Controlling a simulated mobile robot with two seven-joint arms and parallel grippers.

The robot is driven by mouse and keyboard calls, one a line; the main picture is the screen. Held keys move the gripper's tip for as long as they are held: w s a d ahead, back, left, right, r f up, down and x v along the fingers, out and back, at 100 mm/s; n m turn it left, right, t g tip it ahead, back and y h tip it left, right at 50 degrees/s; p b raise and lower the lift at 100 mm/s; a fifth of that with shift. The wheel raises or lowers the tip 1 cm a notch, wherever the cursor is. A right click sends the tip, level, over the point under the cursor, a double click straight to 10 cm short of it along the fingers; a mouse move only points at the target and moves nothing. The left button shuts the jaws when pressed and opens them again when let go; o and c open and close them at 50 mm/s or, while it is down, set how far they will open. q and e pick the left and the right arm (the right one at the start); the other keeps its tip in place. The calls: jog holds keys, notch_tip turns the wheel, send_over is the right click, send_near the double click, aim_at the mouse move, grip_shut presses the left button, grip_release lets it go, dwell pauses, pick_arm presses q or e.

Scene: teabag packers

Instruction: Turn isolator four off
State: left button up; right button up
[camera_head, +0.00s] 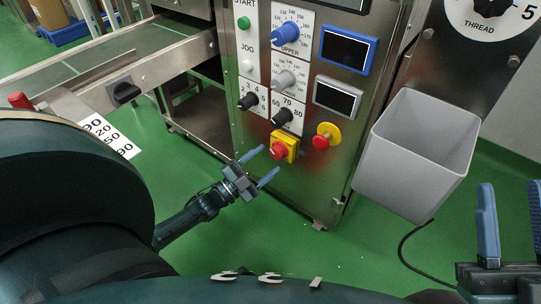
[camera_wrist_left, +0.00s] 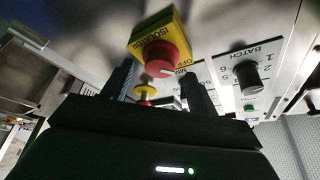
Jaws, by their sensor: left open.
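A red isolator knob (camera_head: 280,149) on a yellow plate sits low on the steel control panel. In the left wrist view the knob (camera_wrist_left: 165,58) faces me on a yellow plate lettered ISOLATOR; its number cannot be read. The word OFF shows beside it, but I cannot tell the knob's setting. My left gripper (camera_head: 262,167) is open, its blue fingertips just in front of and below the knob. In the wrist view its dark fingers (camera_wrist_left: 156,80) stand either side of the knob, apparently short of it. My right gripper (camera_head: 512,212) is at the lower right, its fingers apart and empty.
A red and yellow mushroom button (camera_head: 326,135) sits right of the isolator. Black dials (camera_head: 248,101) and blue and grey knobs are above. A grey bin (camera_head: 418,150) hangs at the right. A conveyor frame (camera_head: 150,68) is at the left. Green floor below is clear.

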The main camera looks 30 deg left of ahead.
pick_arm(q)
jog(key=p+v, duration=0.1)
jog(key=v, duration=0.9)
jog(key=shift+s, duration=0.2)
pick_arm(e)
notch_tip(320, 180, down, 3)
jog(key=m+h, duration=0.2)
jog(key=shift+a+r+m+g, duration=0.1)
jog(key=shift+r+m+g, duration=0.05)
jog(key=shift+m+g, duration=0.15)
